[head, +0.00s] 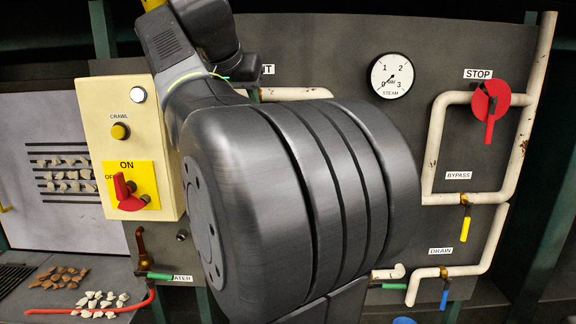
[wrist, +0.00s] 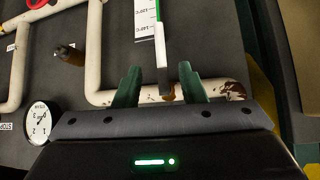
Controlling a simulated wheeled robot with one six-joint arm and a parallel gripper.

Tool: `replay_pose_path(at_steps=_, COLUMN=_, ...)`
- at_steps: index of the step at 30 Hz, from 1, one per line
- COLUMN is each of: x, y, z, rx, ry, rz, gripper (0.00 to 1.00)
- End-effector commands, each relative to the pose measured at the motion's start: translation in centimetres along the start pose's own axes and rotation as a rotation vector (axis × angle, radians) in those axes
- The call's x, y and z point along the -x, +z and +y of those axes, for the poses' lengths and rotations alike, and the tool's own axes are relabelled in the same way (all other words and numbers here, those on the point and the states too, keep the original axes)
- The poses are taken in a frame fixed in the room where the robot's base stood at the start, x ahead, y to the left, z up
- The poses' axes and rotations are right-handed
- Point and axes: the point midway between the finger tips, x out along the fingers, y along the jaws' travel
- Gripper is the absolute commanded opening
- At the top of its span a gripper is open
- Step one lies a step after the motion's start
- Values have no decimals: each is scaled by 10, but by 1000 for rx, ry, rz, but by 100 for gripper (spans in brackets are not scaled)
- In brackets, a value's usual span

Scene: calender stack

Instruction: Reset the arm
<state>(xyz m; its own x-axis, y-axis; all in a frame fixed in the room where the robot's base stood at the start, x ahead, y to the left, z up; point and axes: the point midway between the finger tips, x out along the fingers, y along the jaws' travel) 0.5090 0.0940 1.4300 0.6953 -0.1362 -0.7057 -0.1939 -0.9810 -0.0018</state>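My arm (head: 300,190) fills the middle of the head view, a large dark grey body in front of the panel. My gripper (wrist: 159,70) shows only in the wrist view. Its two green fingers are apart, with no object clearly held between them. Beyond the gap, a brown fitting (wrist: 168,84) sits at the lower end of a green and white tube (wrist: 160,40). I cannot tell how far it is from the fingertips. The gripper is hidden or out of frame in the head view.
White pipes (head: 436,140) run along the grey panel (head: 460,50) with a red STOP valve (head: 490,103), yellow handle (head: 464,229) and blue handle (head: 444,299). A steam gauge (head: 391,76) and a cream switch box (head: 130,145) flank my arm. Stones (head: 100,303) lie lower left.

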Motion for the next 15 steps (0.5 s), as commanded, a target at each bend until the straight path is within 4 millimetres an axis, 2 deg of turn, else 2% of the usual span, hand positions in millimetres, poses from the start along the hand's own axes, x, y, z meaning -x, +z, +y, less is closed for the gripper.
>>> replay_pose_path(at_steps=3, x=-27, y=1, z=1, rx=0, ry=5, rz=-4, gripper=37)
replay_pose_path(at_steps=15, x=-107, y=1, z=1, rx=1, ry=5, rz=-5, gripper=37)
